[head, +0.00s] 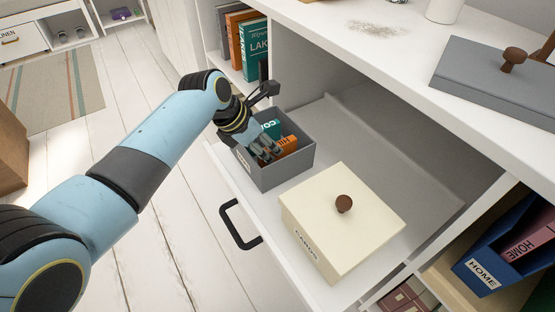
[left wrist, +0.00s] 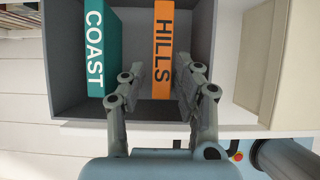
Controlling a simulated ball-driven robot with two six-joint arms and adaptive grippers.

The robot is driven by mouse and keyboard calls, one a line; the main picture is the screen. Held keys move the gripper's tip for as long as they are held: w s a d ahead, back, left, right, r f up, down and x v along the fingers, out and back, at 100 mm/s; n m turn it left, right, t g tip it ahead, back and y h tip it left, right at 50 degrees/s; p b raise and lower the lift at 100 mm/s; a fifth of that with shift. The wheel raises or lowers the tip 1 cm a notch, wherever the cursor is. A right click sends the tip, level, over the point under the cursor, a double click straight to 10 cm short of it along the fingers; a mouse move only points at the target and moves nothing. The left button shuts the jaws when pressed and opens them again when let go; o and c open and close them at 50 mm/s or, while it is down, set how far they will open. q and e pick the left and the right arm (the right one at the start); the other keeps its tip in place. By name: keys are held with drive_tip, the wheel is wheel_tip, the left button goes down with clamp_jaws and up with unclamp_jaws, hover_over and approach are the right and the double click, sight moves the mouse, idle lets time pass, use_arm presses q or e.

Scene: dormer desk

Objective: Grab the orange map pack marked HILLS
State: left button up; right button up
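The orange map pack marked HILLS (left wrist: 162,50) stands upright in a grey open box (head: 287,174); its orange edge also shows in the head view (head: 290,143). The box sits in an open white drawer. A teal pack marked COAST (left wrist: 96,45) stands to its left in the left wrist view. My left gripper (head: 266,150) reaches down into the box. In the left wrist view its fingers (left wrist: 160,82) are open, one to each side of the orange pack, with a gap to it. In the head view the gripper hides part of both packs. My right gripper is not in view.
A cream lidded box (head: 335,235) with a brown knob sits beside the grey box in the drawer (head: 365,150). The white desktop (head: 400,60) overhangs the drawer's back, with a grey lid (head: 490,75) on it. Books (head: 255,48) stand on a shelf behind.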

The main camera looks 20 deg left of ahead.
use_arm(q)
drive_tip(key=b+x, duration=0.3)
drive_tip(key=x, duration=0.2)
drive_tip(key=shift+d, duration=0.25)
drive_tip(key=shift+w+f, duration=0.15)
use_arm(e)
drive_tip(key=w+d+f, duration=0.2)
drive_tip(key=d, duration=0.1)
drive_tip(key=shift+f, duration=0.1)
use_arm(q)
drive_tip(key=shift+r, duration=0.2)
drive_tip(key=shift+c, duration=0.4)
clamp_jaws()
